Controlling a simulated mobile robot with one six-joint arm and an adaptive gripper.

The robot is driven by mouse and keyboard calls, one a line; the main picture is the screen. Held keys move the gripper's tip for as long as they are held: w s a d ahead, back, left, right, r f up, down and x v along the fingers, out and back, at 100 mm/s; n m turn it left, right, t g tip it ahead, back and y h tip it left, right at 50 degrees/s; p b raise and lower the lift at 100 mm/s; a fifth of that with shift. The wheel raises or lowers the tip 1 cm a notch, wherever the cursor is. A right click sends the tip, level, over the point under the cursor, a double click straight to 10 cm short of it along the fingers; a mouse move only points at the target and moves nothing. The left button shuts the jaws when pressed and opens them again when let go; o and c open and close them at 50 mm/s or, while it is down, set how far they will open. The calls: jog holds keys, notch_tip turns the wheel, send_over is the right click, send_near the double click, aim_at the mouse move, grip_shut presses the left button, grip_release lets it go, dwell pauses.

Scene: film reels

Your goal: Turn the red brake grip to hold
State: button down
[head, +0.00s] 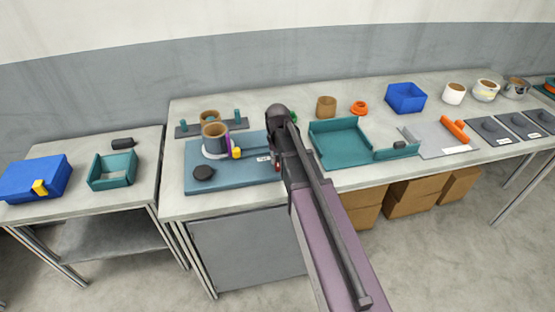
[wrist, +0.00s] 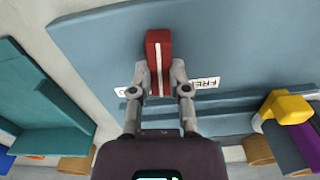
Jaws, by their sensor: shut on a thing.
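The red brake grip (wrist: 157,50) has a white stripe along its length and sits at the blue panel (wrist: 240,40) in the wrist view. My gripper (wrist: 158,78) is shut on it, one finger on each side. The grip's stripe runs up and down the picture. A white label reading "FREE" (wrist: 207,83) lies right of the grip. A second label left of it is mostly hidden by a finger. In the head view my arm covers most of the grip; only a small red bit (head: 277,167) shows beside the blue base (head: 230,182).
A brown and grey reel with a yellow piece (head: 236,153) stands on the base's left, near a black knob (head: 204,173). A teal tray (head: 340,148) lies right of my arm. A blue bin (head: 406,97) and several cans stand farther right.

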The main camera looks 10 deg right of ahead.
jog(key=m, duration=0.4)
jog(key=shift+m, duration=1.9)
jog(key=shift+s, duration=0.1)
jog(key=c, duration=0.6)
grip_release()
jog(key=shift+n, duration=0.4)
